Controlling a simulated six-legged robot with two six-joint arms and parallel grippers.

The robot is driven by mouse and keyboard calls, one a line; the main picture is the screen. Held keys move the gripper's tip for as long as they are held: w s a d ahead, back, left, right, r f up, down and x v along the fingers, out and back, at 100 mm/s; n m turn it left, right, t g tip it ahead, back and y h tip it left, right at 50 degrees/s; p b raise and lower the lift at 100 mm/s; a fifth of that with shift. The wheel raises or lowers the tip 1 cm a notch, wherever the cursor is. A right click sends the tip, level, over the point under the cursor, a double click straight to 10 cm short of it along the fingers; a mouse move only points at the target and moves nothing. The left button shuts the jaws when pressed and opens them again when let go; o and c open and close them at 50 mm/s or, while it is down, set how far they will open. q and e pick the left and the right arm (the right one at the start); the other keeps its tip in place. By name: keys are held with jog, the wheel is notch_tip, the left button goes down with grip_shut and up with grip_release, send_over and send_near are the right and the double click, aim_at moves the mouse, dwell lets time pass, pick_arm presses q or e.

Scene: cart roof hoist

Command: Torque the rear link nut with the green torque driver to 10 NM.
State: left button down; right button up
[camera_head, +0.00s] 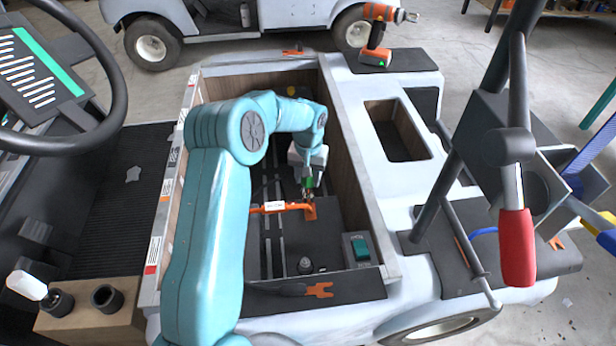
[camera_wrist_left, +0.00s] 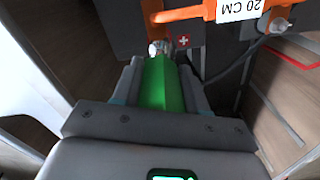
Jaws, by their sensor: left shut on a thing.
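My left gripper (camera_head: 308,188) reaches down into the wood-lined bay of the cart. In the left wrist view the gripper (camera_wrist_left: 160,85) is shut on the green torque driver (camera_wrist_left: 163,88), whose tip points at a metal nut on an orange link (camera_wrist_left: 190,12). I cannot tell whether the tip is seated on the nut. A small lit green display (camera_wrist_left: 172,177) shows at the bottom edge, too cropped to read. In the head view the orange link (camera_head: 270,208) has a white label; the wrist view reads "20 CM" on it. My right gripper is not in view.
The bay's wooden walls (camera_head: 345,165) stand close around the arm. An orange drill (camera_head: 375,45) stands on a dark pad at the back. A red-handled tool (camera_head: 516,245) is at right.

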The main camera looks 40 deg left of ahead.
pick_arm(q)
jog(key=shift+n, duration=0.5)
jog(key=shift+r, duration=0.15)
jog(key=shift+r+p, duration=2.35)
jog(key=shift+r, duration=0.85)
jog(key=shift+d, duration=0.1)
